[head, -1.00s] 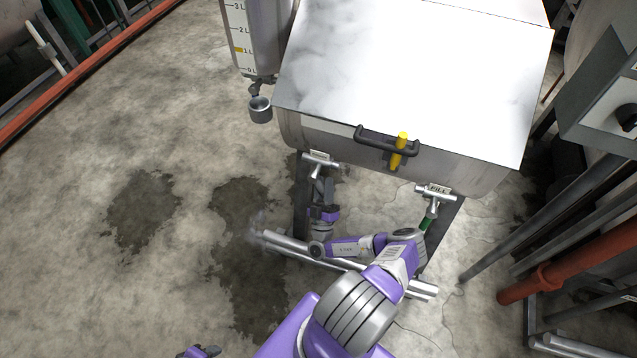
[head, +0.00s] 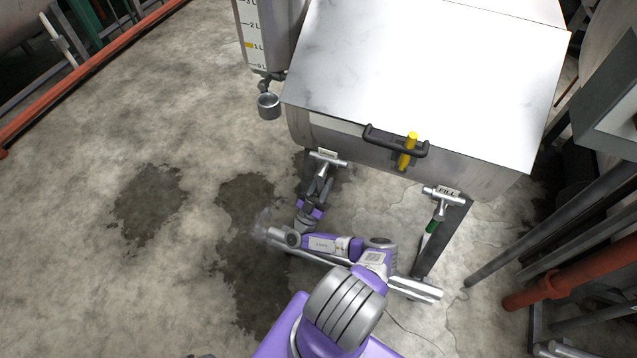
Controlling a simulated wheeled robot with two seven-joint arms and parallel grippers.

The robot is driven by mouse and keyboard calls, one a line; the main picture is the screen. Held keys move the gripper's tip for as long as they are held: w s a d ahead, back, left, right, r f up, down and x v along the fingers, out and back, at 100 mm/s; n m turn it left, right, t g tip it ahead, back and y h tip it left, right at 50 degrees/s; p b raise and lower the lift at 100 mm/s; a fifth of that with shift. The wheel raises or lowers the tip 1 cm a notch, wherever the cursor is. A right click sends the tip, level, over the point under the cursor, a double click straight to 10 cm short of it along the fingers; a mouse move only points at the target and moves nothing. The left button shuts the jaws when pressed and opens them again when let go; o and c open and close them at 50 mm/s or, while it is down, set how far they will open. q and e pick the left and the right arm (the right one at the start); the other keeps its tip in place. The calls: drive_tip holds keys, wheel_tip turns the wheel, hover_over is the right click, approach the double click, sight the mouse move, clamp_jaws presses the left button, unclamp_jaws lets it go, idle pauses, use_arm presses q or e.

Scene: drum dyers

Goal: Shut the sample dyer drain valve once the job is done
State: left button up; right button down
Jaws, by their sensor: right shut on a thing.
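The dyer (head: 420,75) is a steel tub with a closed, sloping lid. Under its left front is a silver valve (head: 328,160) with a small label too small to read, apparently the drain valve. My right gripper (head: 320,186) is shut just below this valve, apparently on its handle, which the fingers mostly hide. The gripper and wrist slant down to the left from the valve. A second valve (head: 440,196), labelled FILL, has a green handle (head: 430,232) hanging down on the right. My left gripper is not in view.
A yellow-handled latch (head: 409,150) sits on the lid's black handle. A graduated cylinder (head: 262,40) with a small cup (head: 269,106) stands at left. A steel floor bar (head: 415,289) runs beneath my forearm. Orange pipe (head: 560,285) crowds the right; the left floor is open, with wet patches.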

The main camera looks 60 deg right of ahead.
drive_tip(key=c, duration=0.9)
unclamp_jaws()
